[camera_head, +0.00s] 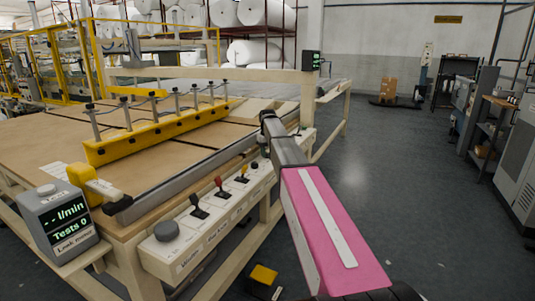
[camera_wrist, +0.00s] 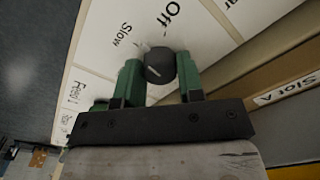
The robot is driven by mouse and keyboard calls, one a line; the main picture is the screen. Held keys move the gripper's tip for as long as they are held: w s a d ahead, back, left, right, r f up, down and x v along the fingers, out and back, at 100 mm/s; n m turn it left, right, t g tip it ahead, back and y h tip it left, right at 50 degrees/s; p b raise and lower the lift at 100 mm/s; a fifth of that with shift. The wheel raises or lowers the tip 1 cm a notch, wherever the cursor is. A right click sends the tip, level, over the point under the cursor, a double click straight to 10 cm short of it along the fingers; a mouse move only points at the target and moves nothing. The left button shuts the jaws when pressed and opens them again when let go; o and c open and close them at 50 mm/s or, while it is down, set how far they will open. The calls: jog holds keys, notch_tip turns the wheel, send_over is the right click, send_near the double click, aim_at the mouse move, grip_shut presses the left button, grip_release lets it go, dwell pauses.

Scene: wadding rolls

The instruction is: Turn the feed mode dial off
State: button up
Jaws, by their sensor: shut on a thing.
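In the wrist view a dark round dial knob (camera_wrist: 160,64) sits on a white panel (camera_wrist: 100,58) between the green fingers of my gripper (camera_wrist: 159,74). The gripper is shut on the knob, with one finger on each side. The printed word "Off" lies just above the knob and "Slow" to its upper left. Part of a "Feed" label shows at the left. A pale line shows on the knob's lower part; I cannot tell its exact setting. In the head view my arm reaches the far part of the control panel (camera_head: 190,258), and largely hides the gripped dial.
The panel also carries a large grey knob (camera_head: 166,231), a black lever (camera_head: 200,208), a red lever (camera_head: 220,187) and a yellow lever (camera_head: 243,173). A grey leak meter (camera_head: 58,226) stands at the left.

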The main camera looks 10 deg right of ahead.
aim_at(268, 153)
jog(key=m, duration=0.4)
jog(key=shift+m, duration=2.9)
jog(key=o, duration=0.9)
notch_tip(268, 153, up, 11)
jog(key=shift+f, duration=0.1)
